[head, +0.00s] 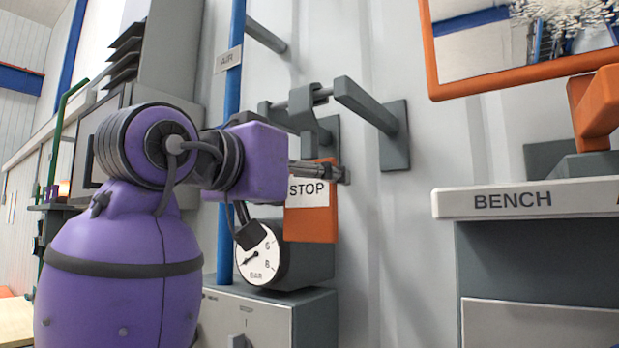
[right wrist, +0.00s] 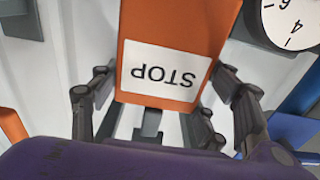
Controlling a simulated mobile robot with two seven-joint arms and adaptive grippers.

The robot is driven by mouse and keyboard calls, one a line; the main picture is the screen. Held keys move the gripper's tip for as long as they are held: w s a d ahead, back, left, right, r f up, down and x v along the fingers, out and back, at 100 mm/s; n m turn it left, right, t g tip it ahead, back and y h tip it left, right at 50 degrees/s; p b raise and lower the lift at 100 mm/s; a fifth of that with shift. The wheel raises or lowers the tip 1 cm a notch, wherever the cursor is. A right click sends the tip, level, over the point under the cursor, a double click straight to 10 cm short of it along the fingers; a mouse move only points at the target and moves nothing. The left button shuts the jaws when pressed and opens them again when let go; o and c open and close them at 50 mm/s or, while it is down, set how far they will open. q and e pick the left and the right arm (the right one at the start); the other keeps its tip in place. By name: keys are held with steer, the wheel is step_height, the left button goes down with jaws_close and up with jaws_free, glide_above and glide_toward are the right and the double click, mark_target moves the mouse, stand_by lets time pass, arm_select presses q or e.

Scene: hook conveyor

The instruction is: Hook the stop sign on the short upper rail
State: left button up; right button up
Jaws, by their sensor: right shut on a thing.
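The stop sign (head: 318,222) is an orange plate with a white STOP label and a grey hook (head: 305,118) on top. It hangs upright in the head view and shows upside down in the right wrist view (right wrist: 178,35). My right gripper (head: 322,171) is shut on the plate near its upper edge, one finger at each side in the wrist view. The short upper rail (head: 322,93) is a thin rod between two grey wall arms. The hook's top is at the rod and appears to overlap it; I cannot tell whether it bears on it. My left gripper is not in view.
A round gauge (head: 258,256) on a grey housing stands just below and behind the sign. A blue pipe (head: 230,120) runs upright to the left. Another grey peg (head: 266,36) juts out above. A bench (head: 530,202) and an orange-framed mirror (head: 520,75) are at right.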

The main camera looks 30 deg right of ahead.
steer(key=o, duration=1.6)
steer(key=shift+a, duration=0.1)
steer(key=v, duration=1.2)
